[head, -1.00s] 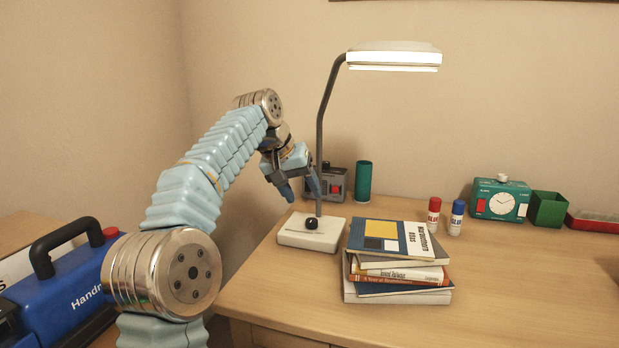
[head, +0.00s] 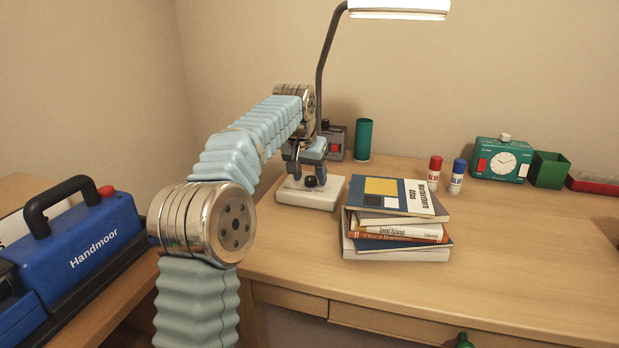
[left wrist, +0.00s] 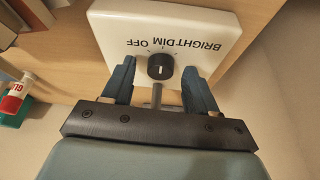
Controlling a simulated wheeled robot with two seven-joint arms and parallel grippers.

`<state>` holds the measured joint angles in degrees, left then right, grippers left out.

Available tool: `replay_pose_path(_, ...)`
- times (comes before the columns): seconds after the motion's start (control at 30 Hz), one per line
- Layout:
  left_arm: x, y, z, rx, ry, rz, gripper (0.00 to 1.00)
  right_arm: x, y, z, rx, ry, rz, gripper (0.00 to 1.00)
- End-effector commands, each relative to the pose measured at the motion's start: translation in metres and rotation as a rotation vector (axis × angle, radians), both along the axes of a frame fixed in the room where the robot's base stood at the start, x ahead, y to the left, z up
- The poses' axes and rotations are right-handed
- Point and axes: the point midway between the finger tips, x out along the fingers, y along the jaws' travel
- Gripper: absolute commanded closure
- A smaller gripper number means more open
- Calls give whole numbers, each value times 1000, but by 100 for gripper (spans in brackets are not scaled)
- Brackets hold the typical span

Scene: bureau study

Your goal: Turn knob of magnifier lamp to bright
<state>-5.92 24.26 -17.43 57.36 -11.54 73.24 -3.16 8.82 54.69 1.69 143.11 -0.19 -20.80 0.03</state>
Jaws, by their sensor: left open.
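The magnifier lamp stands on the desk with its lit head (head: 400,9) at the top of the head view and a bent dark stem. Its white base (head: 325,196) carries a black knob (head: 310,181). In the left wrist view the knob (left wrist: 160,66) has a white pointer mark, and the base (left wrist: 215,40) reads OFF, DIM and BRIGHT, upside down. Which label the pointer meets I cannot tell. My left gripper (head: 308,178) is open, pointing down over the base. Its two blue fingers (left wrist: 160,80) stand either side of the knob, apart from it. My right gripper is not in view.
A stack of books (head: 395,225) stands right of the lamp base. Behind are a grey box (head: 336,143) and a green cylinder (head: 363,140). Glue sticks (head: 434,172) and a teal clock (head: 498,160) are farther right. The desk's right front is clear.

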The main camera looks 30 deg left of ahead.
Motion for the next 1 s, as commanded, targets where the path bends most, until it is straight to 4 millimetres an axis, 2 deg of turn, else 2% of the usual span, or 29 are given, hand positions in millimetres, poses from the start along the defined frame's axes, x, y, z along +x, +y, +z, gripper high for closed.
replay_pose_path(0.33,2,1,-5,0,0,0,42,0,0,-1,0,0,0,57)
replay_pose_path(0.7,2,0,-5,0,0,0,97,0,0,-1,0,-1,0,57)
replay_pose_path(1.0,2,1,-3,-1,0,-35,97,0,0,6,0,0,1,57)
